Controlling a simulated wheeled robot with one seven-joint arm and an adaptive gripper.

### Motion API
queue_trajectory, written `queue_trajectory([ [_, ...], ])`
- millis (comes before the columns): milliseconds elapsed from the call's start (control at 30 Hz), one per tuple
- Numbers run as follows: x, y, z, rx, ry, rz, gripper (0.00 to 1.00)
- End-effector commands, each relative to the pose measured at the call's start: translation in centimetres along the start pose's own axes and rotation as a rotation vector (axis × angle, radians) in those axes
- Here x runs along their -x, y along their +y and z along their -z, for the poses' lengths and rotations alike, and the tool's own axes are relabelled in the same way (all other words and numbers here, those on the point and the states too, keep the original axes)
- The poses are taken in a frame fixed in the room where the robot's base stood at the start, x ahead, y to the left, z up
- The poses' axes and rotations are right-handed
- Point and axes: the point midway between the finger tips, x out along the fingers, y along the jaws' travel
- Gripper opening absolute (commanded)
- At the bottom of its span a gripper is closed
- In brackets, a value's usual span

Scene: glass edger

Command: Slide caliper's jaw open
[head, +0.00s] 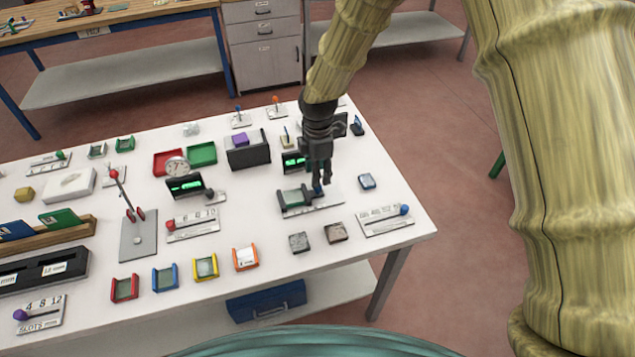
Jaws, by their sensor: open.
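What looks like the caliper (296,209) lies on the white table, right of centre. It has a pale ruled bar and a dark block with a greenish pane (294,196) at its left. A small blue part (318,189), apparently on the sliding jaw, shows at my fingertips. My gripper (321,181) points down over the right part of the caliper. It is open, with its fingers at or just above the blue part. The fingers hide much of the jaw, and I cannot tell whether they touch it.
A green-lit display (293,162) stands close behind my gripper. Bare table lies right of the caliper.

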Motion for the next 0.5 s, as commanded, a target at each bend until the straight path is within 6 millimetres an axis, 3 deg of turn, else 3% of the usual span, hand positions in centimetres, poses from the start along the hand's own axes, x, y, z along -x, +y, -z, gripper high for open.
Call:
queue_trajectory([
  [300, -3.8, 0.0, 0.2, 0.003, -0.001, 0.001, 0.42],
  [500, -5.3, 0.0, 0.1, 0.002, -0.001, 0.001, 0.42],
])
